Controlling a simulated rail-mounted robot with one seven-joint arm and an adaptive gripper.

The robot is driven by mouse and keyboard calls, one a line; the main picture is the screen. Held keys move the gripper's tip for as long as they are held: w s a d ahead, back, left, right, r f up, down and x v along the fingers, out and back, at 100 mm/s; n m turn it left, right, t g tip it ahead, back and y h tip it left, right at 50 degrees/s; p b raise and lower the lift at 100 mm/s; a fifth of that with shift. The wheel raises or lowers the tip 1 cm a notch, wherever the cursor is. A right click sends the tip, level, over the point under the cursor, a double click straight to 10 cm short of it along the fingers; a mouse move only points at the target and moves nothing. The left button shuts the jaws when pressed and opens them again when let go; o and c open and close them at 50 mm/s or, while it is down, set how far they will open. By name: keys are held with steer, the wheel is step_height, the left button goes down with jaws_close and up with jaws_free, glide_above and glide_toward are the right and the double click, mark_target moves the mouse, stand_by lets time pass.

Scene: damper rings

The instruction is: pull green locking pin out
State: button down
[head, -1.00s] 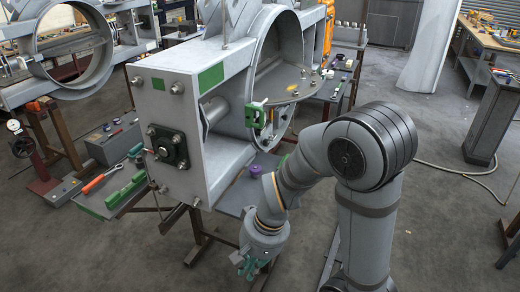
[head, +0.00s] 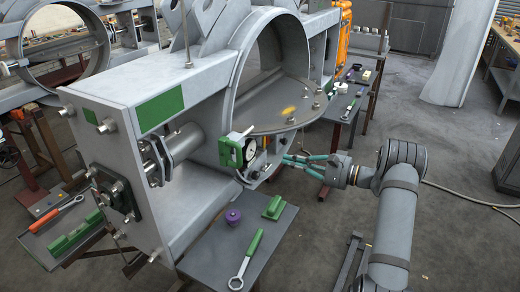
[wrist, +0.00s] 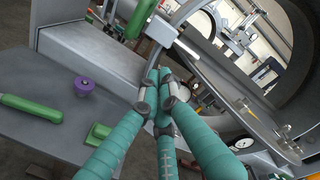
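A green bracket with a round dial (head: 237,152) is mounted at the lower front of the large grey ring housing (head: 240,85). My gripper (head: 286,160) has reached in from the right, with its teal fingers pointing left, just below the grey disc (head: 280,118) and right of the dial. In the wrist view, the fingertips of my gripper (wrist: 160,92) come close together beside a curved grey rim and a pale block (wrist: 162,30). A green part (wrist: 140,18) shows beyond them. I cannot make out a separate locking pin, and whether anything is between the fingertips is unclear.
A low grey shelf (head: 205,270) below holds a purple knob (head: 233,217), a green block (head: 273,207) and a green-handled wrench (head: 247,258). An orange unit (head: 343,30) stands behind.

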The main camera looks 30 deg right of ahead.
steer(key=w+a+r+n+p, duration=0.1)
steer(key=w+a+n+p, duration=0.1)
steer(key=w+a+p, duration=0.4)
steer(key=a+p, duration=0.1)
steer(key=a, duration=0.3)
steer(key=shift+w+r+n+y, duration=0.3)
steer(key=shift+w+r+n, duration=0.05)
steer(key=shift+n, duration=0.05)
steer(key=shift+s+t, duration=0.1)
steer(key=shift+t, duration=0.2)
